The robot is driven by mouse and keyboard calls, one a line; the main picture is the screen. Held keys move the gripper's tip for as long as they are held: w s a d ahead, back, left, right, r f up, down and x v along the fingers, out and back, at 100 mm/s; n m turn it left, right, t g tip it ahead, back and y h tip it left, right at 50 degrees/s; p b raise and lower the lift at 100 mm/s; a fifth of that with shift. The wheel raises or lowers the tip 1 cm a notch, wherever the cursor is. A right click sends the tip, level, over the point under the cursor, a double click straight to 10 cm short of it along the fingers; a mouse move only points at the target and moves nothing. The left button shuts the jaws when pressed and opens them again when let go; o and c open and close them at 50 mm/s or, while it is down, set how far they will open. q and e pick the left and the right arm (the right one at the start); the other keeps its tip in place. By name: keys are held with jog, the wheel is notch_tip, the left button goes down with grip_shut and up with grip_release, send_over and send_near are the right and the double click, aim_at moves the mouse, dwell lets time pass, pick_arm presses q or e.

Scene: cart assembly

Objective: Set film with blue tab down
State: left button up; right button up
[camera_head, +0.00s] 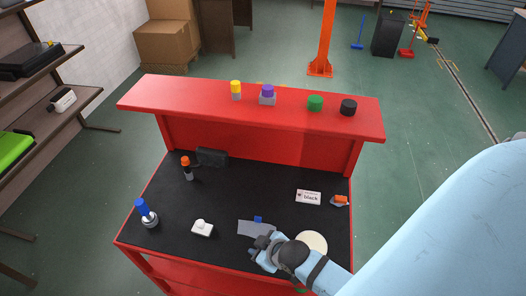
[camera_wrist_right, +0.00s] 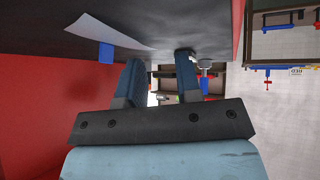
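The film is a thin grey sheet (camera_head: 254,229) lying on the black mat of the red cart, with a small blue tab (camera_head: 258,219) on its far edge. In the right wrist view the film (camera_wrist_right: 108,32) appears pale, with the blue tab (camera_wrist_right: 106,53) to the left of the fingers. My right gripper (camera_head: 262,246) is low over the mat at the film's near right side, partly covering it. In the wrist view the right fingers (camera_wrist_right: 160,72) are apart with a gap between them; whether they touch the film is unclear. My left gripper is not in view.
A cream disc (camera_head: 312,242) lies right of my gripper. A white block (camera_head: 203,228), a blue-topped item (camera_head: 147,212) and an orange-topped item (camera_head: 188,168) stand to the left. A "black" label card (camera_head: 309,197) lies at right. The mat's centre is clear.

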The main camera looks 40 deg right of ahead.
jog(key=s, duration=0.1)
jog(key=s+a+t, duration=0.1)
jog(key=s, duration=0.1)
jog(key=s+a+m+t+y, duration=0.1)
jog(key=shift+s+a+r, duration=0.2)
jog(key=shift+s+r, duration=0.05)
jog(key=shift+s, duration=0.1)
jog(key=shift+s+a+r+t, duration=0.1)
jog(key=shift+s+t, duration=0.05)
jog(key=shift+t, duration=0.15)
